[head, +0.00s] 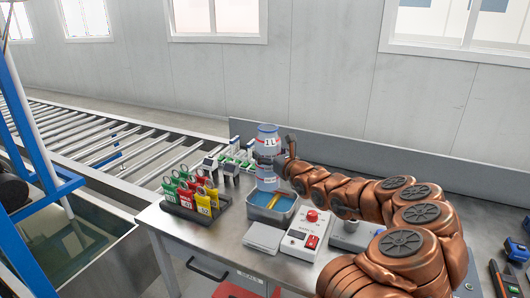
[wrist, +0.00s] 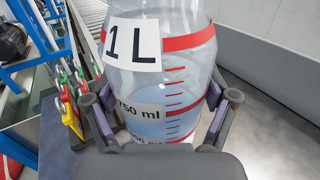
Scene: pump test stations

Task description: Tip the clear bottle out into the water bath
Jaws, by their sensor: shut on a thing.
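The clear bottle (head: 267,136) has a "1 L" label and red bands, and stands roughly upright over the water bath. In the wrist view the bottle (wrist: 190,75) fills the middle, with measuring marks and bluish liquid inside. My gripper (head: 268,158) is shut around the bottle's body, and its two fingers (wrist: 165,100) press on both sides. The water bath (head: 268,217) is a grey open tray on the bench, with blue and yellow inside. The bottle's lower end is just above or inside the bath; I cannot tell which.
A dark rack (head: 193,211) with red, yellow and green tags stands left of the bath. A white box (head: 307,232) with red buttons and a flat grey plate (head: 262,237) lie in front of it. A roller conveyor (head: 95,135) runs behind on the left.

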